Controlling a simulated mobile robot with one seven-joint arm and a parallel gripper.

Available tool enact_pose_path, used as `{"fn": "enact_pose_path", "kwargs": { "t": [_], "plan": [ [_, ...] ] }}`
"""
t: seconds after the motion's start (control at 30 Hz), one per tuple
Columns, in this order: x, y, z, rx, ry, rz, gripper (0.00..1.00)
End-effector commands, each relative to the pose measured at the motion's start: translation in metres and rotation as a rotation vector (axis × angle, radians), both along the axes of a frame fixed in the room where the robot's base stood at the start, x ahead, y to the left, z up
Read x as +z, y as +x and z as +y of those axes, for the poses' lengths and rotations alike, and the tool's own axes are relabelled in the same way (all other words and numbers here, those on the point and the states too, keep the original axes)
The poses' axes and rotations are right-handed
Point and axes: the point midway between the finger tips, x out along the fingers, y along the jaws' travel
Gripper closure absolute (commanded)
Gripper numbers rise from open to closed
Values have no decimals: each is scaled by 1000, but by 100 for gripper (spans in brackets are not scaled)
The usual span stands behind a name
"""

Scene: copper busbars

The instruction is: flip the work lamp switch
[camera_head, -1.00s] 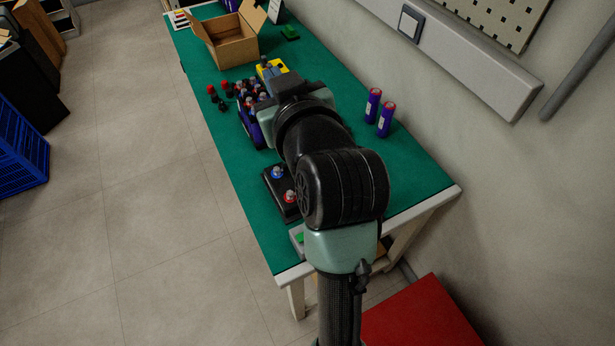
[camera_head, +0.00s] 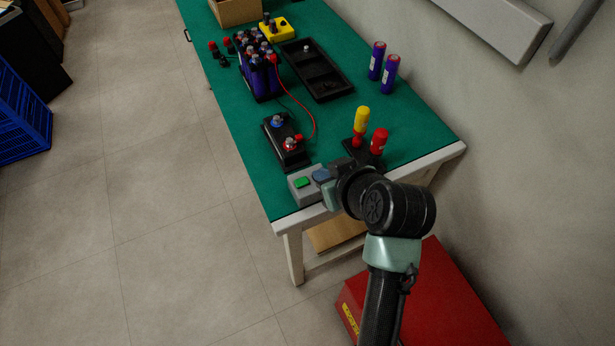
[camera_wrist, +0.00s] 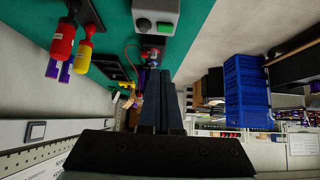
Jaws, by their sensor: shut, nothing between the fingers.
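A square switch (camera_wrist: 36,131) with a dark frame and pale face sits on the light wall rail, at the lower left of the wrist view. It is out of the head view now, and which way its rocker is set cannot be told. My gripper (camera_wrist: 161,76) is shut and empty in the wrist view, apart from the switch. In the head view my gripper (camera_head: 331,192) is at the table's near end, beside a grey button box with its green button (camera_head: 303,183); its fingertips are hard to make out.
The green table (camera_head: 235,140) holds a battery pack (camera_head: 260,80), a black tray (camera_head: 318,72), a black block with terminals (camera_head: 287,145), red and yellow-handled tools (camera_head: 361,121) and two purple cylinders (camera_head: 389,75). A red cabinet (camera_head: 450,290) stands at the near end.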

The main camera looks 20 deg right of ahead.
Motion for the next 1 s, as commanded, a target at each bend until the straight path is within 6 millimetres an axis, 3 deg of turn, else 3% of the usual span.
{"fn": "enact_pose_path", "kwargs": {
  "t": [0.57,0.73,1.0],
  "plan": [
    [-70,69,3,1,0,1,100],
    [-96,68,3,1,1,2,100],
    [-108,68,3,1,-1,-1,100]
  ]
}}
